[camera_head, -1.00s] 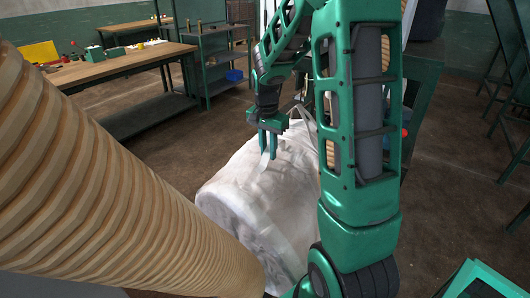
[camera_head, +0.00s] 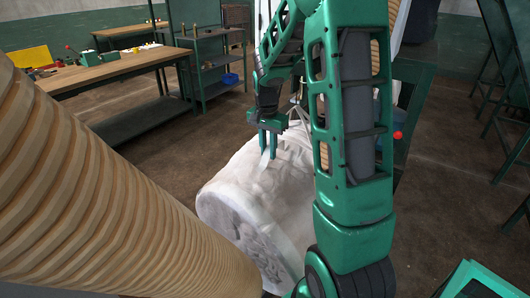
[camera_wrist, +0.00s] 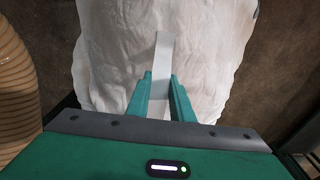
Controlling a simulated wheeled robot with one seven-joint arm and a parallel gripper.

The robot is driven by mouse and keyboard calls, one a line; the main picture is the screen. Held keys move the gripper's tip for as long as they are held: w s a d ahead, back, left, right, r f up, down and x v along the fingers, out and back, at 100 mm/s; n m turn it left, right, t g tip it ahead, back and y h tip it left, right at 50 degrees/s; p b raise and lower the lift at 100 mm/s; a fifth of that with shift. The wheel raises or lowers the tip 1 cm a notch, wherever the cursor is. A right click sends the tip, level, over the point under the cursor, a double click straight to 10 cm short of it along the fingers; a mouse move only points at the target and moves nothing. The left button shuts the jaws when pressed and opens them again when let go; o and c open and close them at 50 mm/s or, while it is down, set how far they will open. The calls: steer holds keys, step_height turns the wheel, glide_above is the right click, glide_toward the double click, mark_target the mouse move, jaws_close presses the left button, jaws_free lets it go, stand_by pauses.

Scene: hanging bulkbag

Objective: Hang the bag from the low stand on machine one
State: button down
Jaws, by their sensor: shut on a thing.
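The white bulk bag (camera_head: 245,200) is in the middle of the head view, below my gripper, with its round end facing the camera. In the wrist view the bag (camera_wrist: 110,50) fills the upper middle. My gripper (camera_head: 268,152) points down at the top of the bag. Its green fingers (camera_wrist: 163,98) are shut on a pale strap (camera_wrist: 162,55) of the bag. My arm hides the right side of the bag. I cannot tell which is machine one or the low stand.
A wooden workbench (camera_head: 110,68) with small items stands at the back left, beside a green shelf (camera_head: 208,65) with a blue bin (camera_head: 228,79). A green frame with a red knob (camera_head: 397,135) stands behind my arm. Bare brown floor (camera_head: 150,145) lies left of the bag.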

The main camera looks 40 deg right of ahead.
steer(key=shift+w+d, duration=0.25)
steer(key=shift+d, duration=0.45)
steer(key=shift+w+d, duration=0.3)
steer(key=shift+d, duration=0.4)
steer(key=shift+w+d, duration=0.25)
steer(key=shift+d, duration=0.45)
stand_by(0.3)
steer(key=shift+d+r, duration=0.15)
steer(key=shift+d, duration=0.1)
